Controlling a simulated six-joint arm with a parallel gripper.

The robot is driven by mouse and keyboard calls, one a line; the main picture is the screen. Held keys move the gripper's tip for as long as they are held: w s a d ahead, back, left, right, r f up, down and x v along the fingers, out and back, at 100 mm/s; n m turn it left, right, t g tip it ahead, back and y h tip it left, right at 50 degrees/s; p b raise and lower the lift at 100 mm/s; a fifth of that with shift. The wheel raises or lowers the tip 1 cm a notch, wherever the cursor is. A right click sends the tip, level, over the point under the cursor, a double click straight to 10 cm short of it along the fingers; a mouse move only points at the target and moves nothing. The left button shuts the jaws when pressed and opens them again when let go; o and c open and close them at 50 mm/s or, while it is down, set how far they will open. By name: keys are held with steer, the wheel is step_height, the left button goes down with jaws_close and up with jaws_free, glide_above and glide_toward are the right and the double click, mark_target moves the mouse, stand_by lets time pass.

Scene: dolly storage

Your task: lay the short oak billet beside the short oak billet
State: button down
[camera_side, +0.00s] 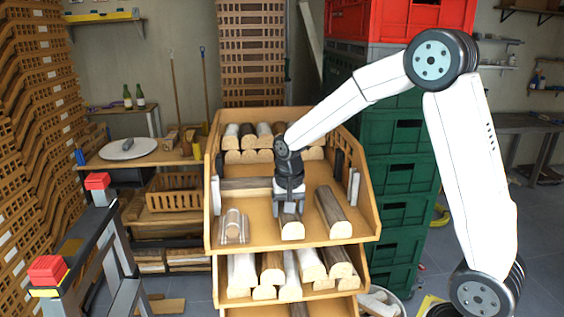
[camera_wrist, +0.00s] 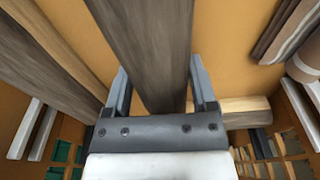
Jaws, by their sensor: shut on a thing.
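My gripper (camera_side: 290,207) points down over the top tray and is shut on a grey-barked billet with a pale end face (camera_side: 292,230), which I take as the short oak billet. In the wrist view this billet (camera_wrist: 150,45) lies between the two fingers (camera_wrist: 160,92). It is at or just above the tray floor; I cannot tell if it touches. A similar grey-brown billet (camera_side: 333,212) lies to its right, roughly parallel, with a gap between. In the wrist view that one is at the left (camera_wrist: 50,50).
A crosswise billet (camera_side: 245,187) lies behind and left of my gripper. Several billets (camera_side: 248,140) line the back. The tray (camera_side: 370,190) has raised side walls; green crates (camera_side: 400,170) stand to the right.

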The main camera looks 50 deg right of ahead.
steer(key=shift+f, duration=0.5)
stand_by(0.7)
jaws_free()
steer(key=shift+s+a+r, duration=0.1)
steer(key=shift+s+r, duration=0.05)
steer(key=shift+r, duration=1.35)
steer(key=shift+r, duration=0.15)
steer(key=shift+s+a+r, duration=0.1)
steer(key=shift+a+r, duration=0.05)
steer(key=shift+r, duration=1.1)
steer(key=shift+s+a+r, duration=0.1)
steer(key=shift+r, duration=1.15)
steer(key=shift+s+a+r, duration=0.1)
steer(key=shift+a+r, duration=0.05)
steer(key=shift+r, duration=1.1)
